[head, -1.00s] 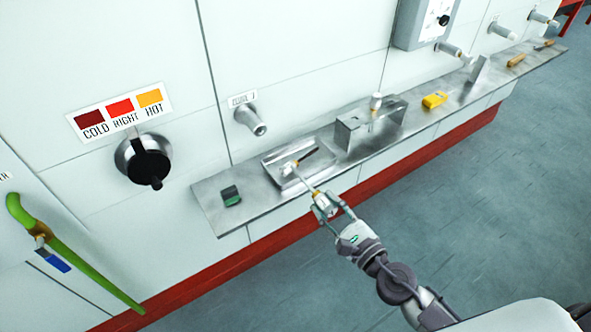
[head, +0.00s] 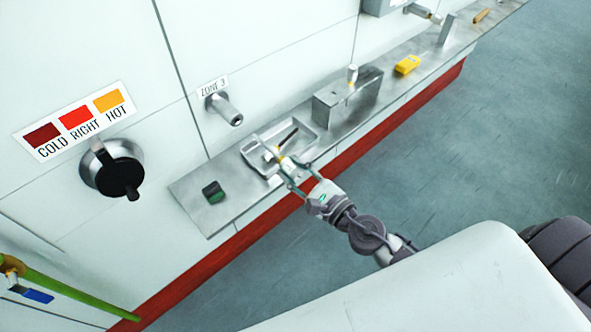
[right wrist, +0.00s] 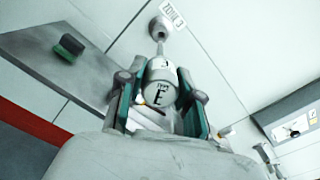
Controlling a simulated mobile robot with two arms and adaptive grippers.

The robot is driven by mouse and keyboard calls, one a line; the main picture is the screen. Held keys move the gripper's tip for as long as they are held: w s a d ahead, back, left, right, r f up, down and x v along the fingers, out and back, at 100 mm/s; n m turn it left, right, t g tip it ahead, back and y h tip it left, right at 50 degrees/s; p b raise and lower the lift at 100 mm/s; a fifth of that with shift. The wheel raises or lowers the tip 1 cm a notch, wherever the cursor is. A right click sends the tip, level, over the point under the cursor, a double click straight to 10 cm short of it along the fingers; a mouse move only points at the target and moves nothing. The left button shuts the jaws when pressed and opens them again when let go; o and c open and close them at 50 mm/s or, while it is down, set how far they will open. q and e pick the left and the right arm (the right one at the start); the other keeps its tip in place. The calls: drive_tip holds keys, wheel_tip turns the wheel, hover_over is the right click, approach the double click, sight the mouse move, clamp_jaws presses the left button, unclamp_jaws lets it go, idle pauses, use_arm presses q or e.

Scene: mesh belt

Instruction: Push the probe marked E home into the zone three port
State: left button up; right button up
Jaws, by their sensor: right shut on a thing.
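My right gripper (head: 284,168) is shut on a probe, above the shelf tray in the head view. The probe's pale shaft (head: 262,144) points up and left toward the wall. In the right wrist view the round white end of the probe (right wrist: 160,93) shows the letter E between the fingers (right wrist: 160,100). The zone three port (head: 226,110) is a metal tube on the wall under its ZONE 3 label (head: 213,86). In the head view the probe tip is apart from the port, below and right of it. In the wrist view the shaft overlaps the port (right wrist: 160,28). My left gripper is not in view.
The steel shelf (head: 235,210) bears a green and black block (head: 213,192), a tray (head: 256,163) with a dark stick (head: 288,137), a metal stand (head: 335,110) and a yellow device (head: 407,65). A dial (head: 115,170) is left of the port.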

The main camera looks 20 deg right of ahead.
sight(263, 143)
drive_tip(key=p+x, duration=0.1)
drive_tip(key=x, duration=0.2)
drive_tip(key=shift+w+r, duration=0.15)
drive_tip(key=shift+x, duration=0.8)
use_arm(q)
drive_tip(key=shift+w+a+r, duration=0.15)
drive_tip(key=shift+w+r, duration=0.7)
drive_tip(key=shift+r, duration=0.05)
use_arm(e)
drive_tip(key=shift+w+a, duration=0.1)
drive_tip(key=shift+w, duration=0.05)
use_arm(q)
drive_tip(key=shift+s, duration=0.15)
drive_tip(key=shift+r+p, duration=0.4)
drive_tip(key=shift+p, duration=0.25)
use_arm(e)
drive_tip(key=shift+x, duration=2.75)
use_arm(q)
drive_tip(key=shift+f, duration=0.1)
use_arm(e)
drive_tip(key=shift+x, duration=2.75)
drive_tip(key=o, duration=1.1)
drive_tip(key=shift+o, duration=0.2)
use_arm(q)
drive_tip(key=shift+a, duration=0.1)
use_arm(e)
drive_tip(key=shift+f, duration=0.2)
